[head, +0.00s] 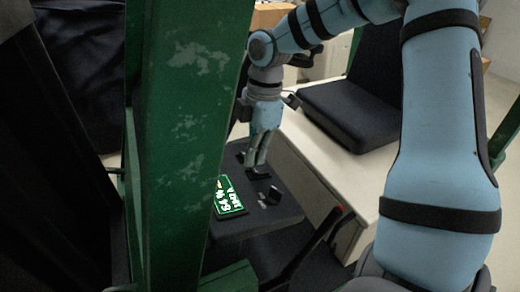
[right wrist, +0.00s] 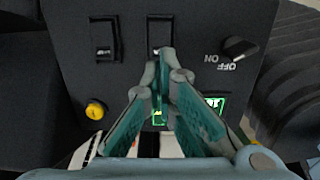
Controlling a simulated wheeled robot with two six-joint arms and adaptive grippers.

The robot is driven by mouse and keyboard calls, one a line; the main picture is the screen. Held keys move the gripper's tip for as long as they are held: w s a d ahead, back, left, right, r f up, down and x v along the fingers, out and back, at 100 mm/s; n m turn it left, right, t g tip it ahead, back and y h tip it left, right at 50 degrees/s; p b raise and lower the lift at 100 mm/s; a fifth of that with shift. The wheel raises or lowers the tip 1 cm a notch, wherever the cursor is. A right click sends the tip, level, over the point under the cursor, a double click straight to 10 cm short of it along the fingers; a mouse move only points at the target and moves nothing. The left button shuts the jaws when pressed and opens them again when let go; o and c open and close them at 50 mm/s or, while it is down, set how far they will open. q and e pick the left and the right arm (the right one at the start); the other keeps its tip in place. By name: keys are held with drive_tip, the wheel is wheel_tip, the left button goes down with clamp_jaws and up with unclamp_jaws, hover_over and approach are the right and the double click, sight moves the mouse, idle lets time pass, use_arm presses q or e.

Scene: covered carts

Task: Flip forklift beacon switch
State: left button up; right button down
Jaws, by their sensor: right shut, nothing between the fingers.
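The dark control panel (head: 277,212) carries several switches. In the right wrist view, one black rocker switch (right wrist: 105,40) is at the upper left and another rocker switch (right wrist: 159,32) is at the top middle, partly hidden by my fingers. A black knob (right wrist: 238,48) marked OFF and ON is at the right. No beacon label is readable, so I cannot tell which is the beacon switch. My right gripper (head: 256,164) is shut and empty, pointing down over the panel; its fingertips (right wrist: 166,68) overlap the lower edge of the middle rocker. Contact is unclear. My left gripper is out of view.
A lit green display (head: 228,197) is on the panel's left. A yellow button (right wrist: 96,109) is below the left rocker. A thick green post (head: 190,140) stands left of my right arm.

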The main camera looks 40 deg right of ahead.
sight(259, 171)
drive_tip(key=shift+f+b, duration=1.25)
drive_tip(key=shift+f, duration=0.05)
idle(0.4)
drive_tip(key=shift+w, duration=0.1)
